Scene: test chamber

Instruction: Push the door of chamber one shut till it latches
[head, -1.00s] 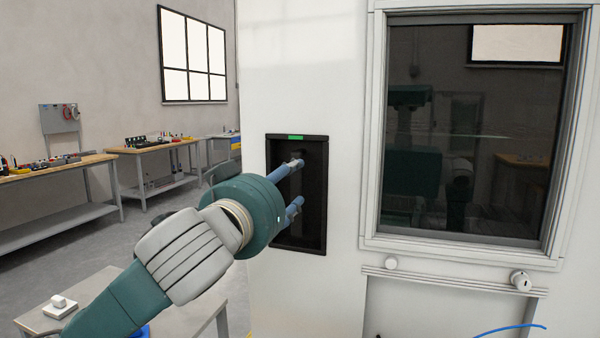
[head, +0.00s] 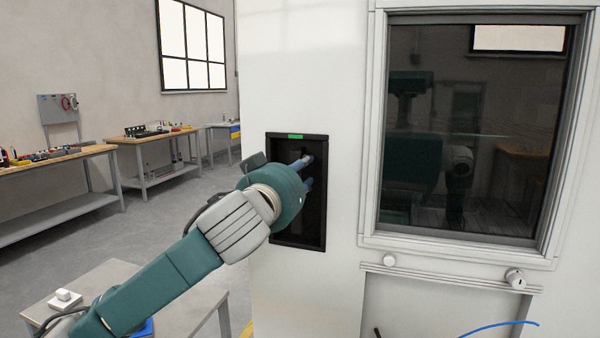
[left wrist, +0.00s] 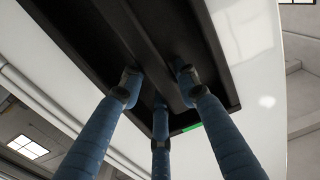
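The white chamber front (head: 300,60) stands before me, with a dark window (head: 470,140) in a pale frame. Left of the window is a black recess (head: 314,225) with a green strip (head: 295,136) at its top. I cannot tell which seam is the door's edge, or whether it is latched. My left gripper (head: 308,170) reaches into the recess with blue fingers apart. In the left wrist view, the fingers (left wrist: 157,83) spread either side of a dark bar (left wrist: 150,45) inside the recess; contact is unclear. My right gripper is out of view.
A low grey table (head: 190,300) with a small white block (head: 65,299) stands at the lower left. Workbenches (head: 150,137) line the far left wall, with clear floor before them. Two round knobs (head: 515,279) sit below the window. A blue hose (head: 500,327) shows at the lower right.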

